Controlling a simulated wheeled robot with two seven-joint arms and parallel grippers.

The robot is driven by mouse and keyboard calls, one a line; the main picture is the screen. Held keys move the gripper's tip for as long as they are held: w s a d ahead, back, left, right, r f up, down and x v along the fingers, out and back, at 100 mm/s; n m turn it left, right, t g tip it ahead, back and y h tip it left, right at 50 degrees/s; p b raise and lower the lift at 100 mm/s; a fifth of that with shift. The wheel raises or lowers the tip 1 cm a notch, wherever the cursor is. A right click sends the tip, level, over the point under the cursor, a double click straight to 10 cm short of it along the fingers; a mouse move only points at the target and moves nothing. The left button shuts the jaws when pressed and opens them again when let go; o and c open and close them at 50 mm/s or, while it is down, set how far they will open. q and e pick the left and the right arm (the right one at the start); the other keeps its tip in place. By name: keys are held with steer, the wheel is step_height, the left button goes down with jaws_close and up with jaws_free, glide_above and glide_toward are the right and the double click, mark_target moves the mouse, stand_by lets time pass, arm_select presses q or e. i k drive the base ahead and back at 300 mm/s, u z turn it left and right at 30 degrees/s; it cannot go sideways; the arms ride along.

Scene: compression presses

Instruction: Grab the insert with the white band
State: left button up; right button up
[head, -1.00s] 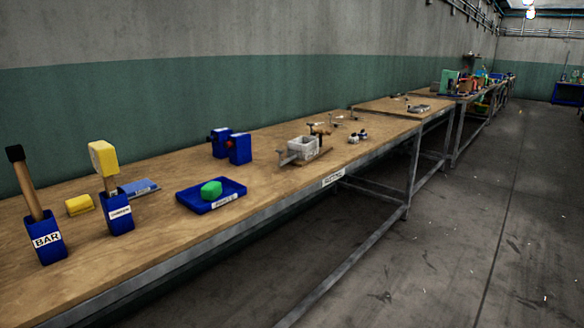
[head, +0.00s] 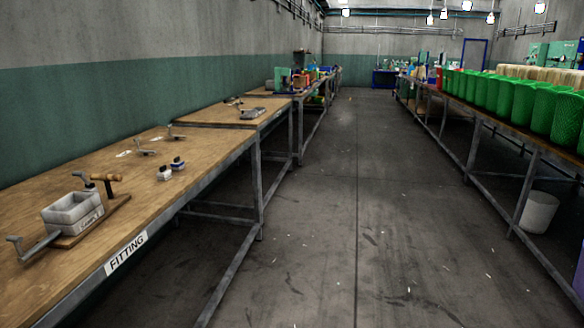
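Two small pieces stand close together on the wooden fitting table. No other thing in view clearly shows a white band. Neither of my grippers is in view.
The fitting table (head: 60,153) runs along the left wall. A grey box fixture (head: 72,213) with a clamp stands on its near part. A clear concrete aisle (head: 350,200) lies ahead. Green baskets (head: 510,103) line the right-hand table, with a white bucket (head: 539,212) beneath it.

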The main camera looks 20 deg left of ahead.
mark_target(163, 174)
steer(key=z, duration=0.1)
steer(key=i, duration=2.15)
steer(key=u, duration=1.55)
steer(key=i, duration=0.95)
steer(key=u, duration=1.05)
